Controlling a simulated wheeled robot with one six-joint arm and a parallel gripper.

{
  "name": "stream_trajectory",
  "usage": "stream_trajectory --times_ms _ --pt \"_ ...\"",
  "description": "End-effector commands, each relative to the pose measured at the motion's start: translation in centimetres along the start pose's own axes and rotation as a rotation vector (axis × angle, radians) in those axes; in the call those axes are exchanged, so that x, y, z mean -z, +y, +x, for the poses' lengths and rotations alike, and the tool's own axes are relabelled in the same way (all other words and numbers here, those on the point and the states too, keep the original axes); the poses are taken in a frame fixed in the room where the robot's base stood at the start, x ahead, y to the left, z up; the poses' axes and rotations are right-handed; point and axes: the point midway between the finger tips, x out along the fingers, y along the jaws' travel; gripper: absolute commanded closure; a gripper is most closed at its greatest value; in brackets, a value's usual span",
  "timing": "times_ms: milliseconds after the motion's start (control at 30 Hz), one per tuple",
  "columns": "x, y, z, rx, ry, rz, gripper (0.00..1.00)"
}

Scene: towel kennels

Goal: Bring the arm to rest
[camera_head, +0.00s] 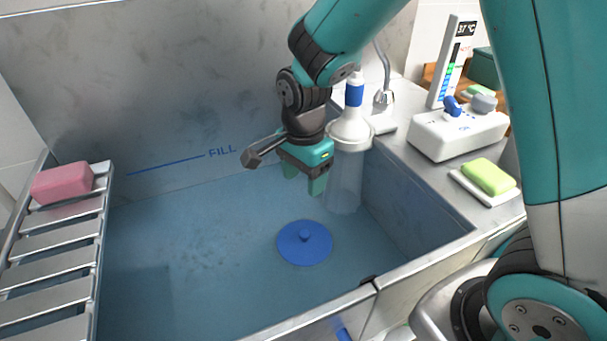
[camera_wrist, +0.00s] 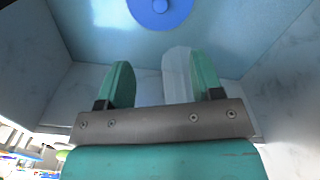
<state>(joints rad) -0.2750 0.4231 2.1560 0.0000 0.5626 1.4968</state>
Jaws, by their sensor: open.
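My gripper (camera_head: 304,185) hangs inside the blue-lined basin, pointing down, above the floor and behind the blue drain plug. Its two green fingers (camera_wrist: 155,85) are apart in the wrist view, and I see nothing held between them. The round blue plug (camera_head: 305,243) lies on the basin floor, and it also shows at the top of the wrist view (camera_wrist: 160,12). A clear tube with a white funnel-like top (camera_head: 349,132) stands just right of the gripper; I cannot tell whether they touch.
A slatted metal rack (camera_head: 50,272) with a pink block (camera_head: 62,184) is at the left. The right ledge holds a white control box (camera_head: 455,135), a green soap (camera_head: 488,177) on a dish and a temperature display (camera_head: 452,65). The basin's front rim (camera_head: 310,318) lies nearest me.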

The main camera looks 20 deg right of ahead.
Motion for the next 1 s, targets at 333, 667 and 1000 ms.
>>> stream_trajectory --times_ms 333,667,1000 --pt "-0.1 0.1 -0.2 0.002 -0.002 -0.009 0.4" --pt "-4.6 5.7 -12.2 0.131 -0.118 -0.722 0.4" --pt "-9.8 14.8 -21.6 0.362 -0.137 -1.661 0.4"
